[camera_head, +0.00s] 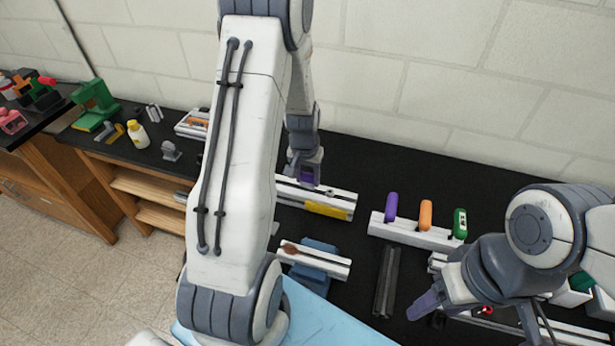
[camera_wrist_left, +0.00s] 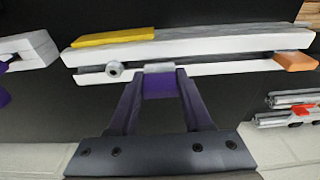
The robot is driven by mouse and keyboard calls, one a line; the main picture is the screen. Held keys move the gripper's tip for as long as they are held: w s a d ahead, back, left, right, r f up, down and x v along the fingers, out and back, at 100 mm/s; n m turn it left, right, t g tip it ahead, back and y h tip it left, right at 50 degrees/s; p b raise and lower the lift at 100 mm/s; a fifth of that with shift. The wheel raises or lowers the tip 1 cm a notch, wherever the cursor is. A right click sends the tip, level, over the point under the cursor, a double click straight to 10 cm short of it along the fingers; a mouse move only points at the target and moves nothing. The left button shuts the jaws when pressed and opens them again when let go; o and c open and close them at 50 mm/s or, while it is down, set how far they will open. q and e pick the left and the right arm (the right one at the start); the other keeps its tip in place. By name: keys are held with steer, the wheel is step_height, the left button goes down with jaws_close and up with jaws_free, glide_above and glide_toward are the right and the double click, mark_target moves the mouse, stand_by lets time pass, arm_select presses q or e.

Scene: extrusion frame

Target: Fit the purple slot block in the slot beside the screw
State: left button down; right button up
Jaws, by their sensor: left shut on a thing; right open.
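The purple slot block (camera_wrist_left: 160,85) is between the fingers of my left gripper (camera_wrist_left: 160,88), which is shut on it. It also shows in the head view (camera_head: 307,174), just above the white rail (camera_head: 288,193). In the left wrist view its far end is at the slot of the rail, where a light grey piece shows; I cannot tell whether it is seated. The round screw (camera_wrist_left: 113,69) sits in the slot to the left of the block, a small gap apart. My right gripper (camera_head: 475,314) is open and empty at the lower right.
A yellow block (camera_head: 326,210) lies along the rail, and an orange piece (camera_wrist_left: 296,61) is at its end. A second rail (camera_head: 408,231) holds purple, orange and green upright pieces. A dark bar (camera_head: 386,282) and a blue stand (camera_head: 318,254) lie nearer. Black table shows between them.

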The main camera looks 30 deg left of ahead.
arm_select(q)
steer(key=shift+f+b, duration=0.9)
steer(key=shift+f, duration=0.35)
steer(key=shift+c, duration=1.3)
jaws_free()
steer(key=shift+r, duration=0.2)
step_height(320, 180, up, 10)
steer(key=s+b, duration=0.1)
steer(key=shift+s+d+b, duration=0.2)
steer(key=shift+s+b, duration=0.1)
steer(key=shift+b, duration=0.05)
